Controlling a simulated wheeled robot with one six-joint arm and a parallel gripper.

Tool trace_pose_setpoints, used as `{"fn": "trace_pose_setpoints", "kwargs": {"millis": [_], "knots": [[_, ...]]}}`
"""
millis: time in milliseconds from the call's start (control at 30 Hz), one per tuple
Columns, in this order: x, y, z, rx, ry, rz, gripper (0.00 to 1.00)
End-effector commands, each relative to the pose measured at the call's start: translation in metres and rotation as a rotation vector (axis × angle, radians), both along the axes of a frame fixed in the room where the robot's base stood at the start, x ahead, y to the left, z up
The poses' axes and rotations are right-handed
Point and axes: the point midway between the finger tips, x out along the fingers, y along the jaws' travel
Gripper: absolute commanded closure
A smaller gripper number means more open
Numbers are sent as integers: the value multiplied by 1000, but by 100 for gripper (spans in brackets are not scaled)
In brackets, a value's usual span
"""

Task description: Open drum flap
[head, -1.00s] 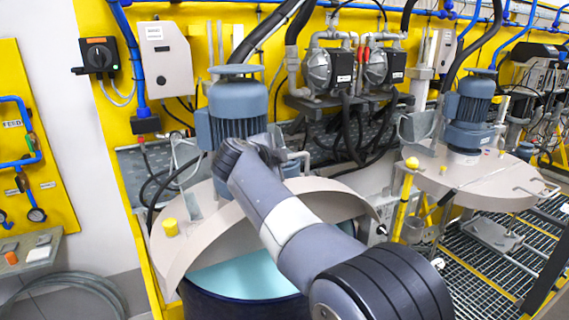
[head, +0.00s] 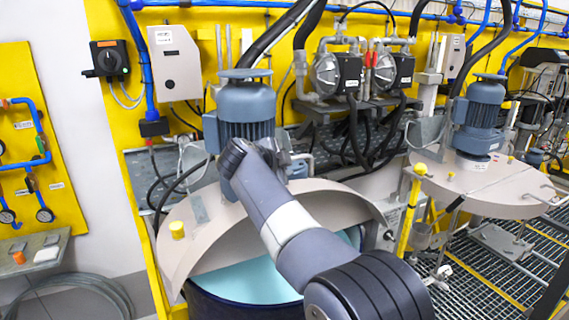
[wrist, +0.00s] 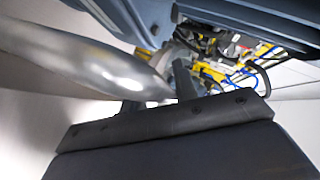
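The near drum (head: 240,308) is dark blue, with pale blue contents (head: 262,282) showing through its open front. Its beige flap (head: 325,203) stands raised as a curved plate above the opening, below the blue-grey agitator motor (head: 246,115). My arm crosses in front of the flap. My gripper (head: 284,153) is beyond the arm's far end, near the foot of the motor, and mostly hidden. In the wrist view, a dark bar with screws fills the bottom, and a blurred shiny metal tube (wrist: 85,60) runs close to the lens. Finger spacing and any contact with the flap are unclear.
A second drum lid (head: 475,185) with its own motor (head: 478,115) is at the right. A yellow post (head: 410,215) stands between the drums. Pumps (head: 365,72), hoses and blue pipes line the yellow wall. Metal grating (head: 470,265) covers the floor at right.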

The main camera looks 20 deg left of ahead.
Motion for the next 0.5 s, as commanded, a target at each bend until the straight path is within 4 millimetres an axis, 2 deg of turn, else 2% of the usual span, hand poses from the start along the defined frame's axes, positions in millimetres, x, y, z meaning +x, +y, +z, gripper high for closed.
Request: {"fn": "trace_pose_setpoints", "kwargs": {"millis": [100, 367, 500], "knots": [[0, 0, -3, -2, 4, -1, 67], [0, 0, 1, 2, -2, 0, 67], [-8, 1, 6, 4, -4, 2, 67]]}}
